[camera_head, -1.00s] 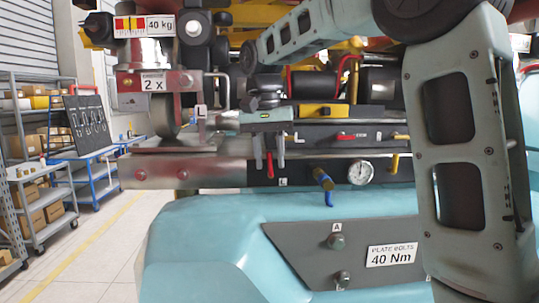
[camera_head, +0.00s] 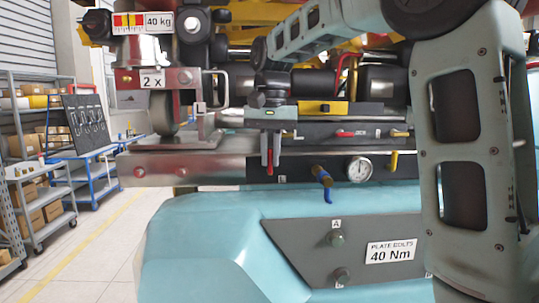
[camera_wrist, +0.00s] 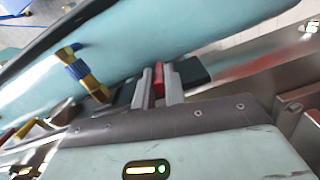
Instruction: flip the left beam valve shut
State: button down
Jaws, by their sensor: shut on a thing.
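A red lever (camera_head: 270,160) hangs down at the left part of the steel beam's dark panel, beside a small L label (camera_head: 282,179). I take it as the left beam valve's handle; the valve body is mostly hidden. My gripper (camera_head: 270,150) comes from above, its two grey fingers close together on either side of this lever. In the wrist view my gripper (camera_wrist: 160,84) has the red lever (camera_wrist: 159,78) pinched between its fingers. The lever's lower tip shows just below the fingertips in the head view.
A blue-handled brass valve (camera_head: 323,180) and a round gauge (camera_head: 359,169) sit to the right, then a yellow lever (camera_head: 393,162). The beam (camera_head: 200,172) runs left. A blue-green body (camera_head: 200,230) with a grey bolt plate (camera_head: 300,240) lies below.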

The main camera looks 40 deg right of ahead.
jog(key=c, duration=1.5)
grip_release()
jog(key=shift+o, duration=0.2)
notch_tip(320, 180, up, 17)
jog(key=shift+d+r, duration=0.2)
jog(key=shift+d, duration=0.05)
